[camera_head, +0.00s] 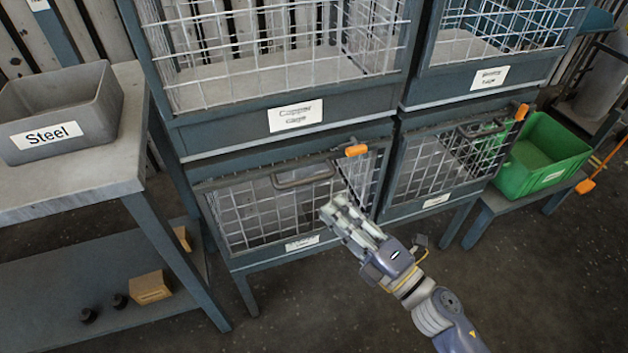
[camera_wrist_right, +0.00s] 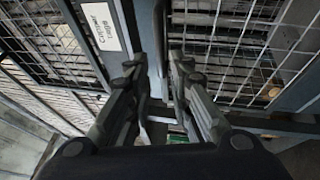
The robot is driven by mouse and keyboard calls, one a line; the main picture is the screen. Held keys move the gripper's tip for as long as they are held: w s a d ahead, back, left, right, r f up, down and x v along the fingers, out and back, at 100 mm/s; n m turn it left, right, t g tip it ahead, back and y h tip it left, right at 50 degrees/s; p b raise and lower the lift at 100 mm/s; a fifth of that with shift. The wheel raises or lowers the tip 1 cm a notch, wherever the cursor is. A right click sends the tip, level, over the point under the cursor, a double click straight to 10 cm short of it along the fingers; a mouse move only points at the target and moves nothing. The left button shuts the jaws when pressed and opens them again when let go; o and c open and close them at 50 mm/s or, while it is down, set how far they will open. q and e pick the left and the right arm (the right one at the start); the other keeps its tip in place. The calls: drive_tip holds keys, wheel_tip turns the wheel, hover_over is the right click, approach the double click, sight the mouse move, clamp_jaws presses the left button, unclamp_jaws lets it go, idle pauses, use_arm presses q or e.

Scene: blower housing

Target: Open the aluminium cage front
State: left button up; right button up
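Two lower cages have mesh fronts. The lower left cage front (camera_head: 262,212) is shut or nearly so, with a grey bar handle (camera_head: 303,178) at its top and an orange latch piece (camera_head: 356,150) at its upper right corner. The lower right cage front (camera_head: 440,165) has a similar handle and orange piece. Their small labels are too blurred to read, so I cannot tell which is aluminium. My right gripper (camera_head: 338,210) is by the right side of the lower left front. In the wrist view its fingers (camera_wrist_right: 158,65) are apart, with a dark bar visible between them. My left gripper is out of view.
The upper left cage has a "Copper Cage" label (camera_head: 296,116), also in the wrist view (camera_wrist_right: 103,27). A grey "Steel" bin (camera_head: 62,105) stands on a workbench (camera_head: 80,190) at left. A green crate (camera_head: 540,155) sits at right. The floor in front is clear.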

sight(307, 179)
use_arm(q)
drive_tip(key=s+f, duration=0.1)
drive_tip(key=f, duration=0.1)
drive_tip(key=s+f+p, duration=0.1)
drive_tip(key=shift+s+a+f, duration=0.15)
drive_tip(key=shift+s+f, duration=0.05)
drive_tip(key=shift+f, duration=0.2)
use_arm(e)
drive_tip(key=x, duration=0.9)
drive_tip(key=shift+w+a+r, duration=0.1)
drive_tip(key=shift+w+a, duration=0.05)
drive_tip(key=shift+w, duration=0.1)
drive_tip(key=shift+c, duration=0.6)
clamp_jaws()
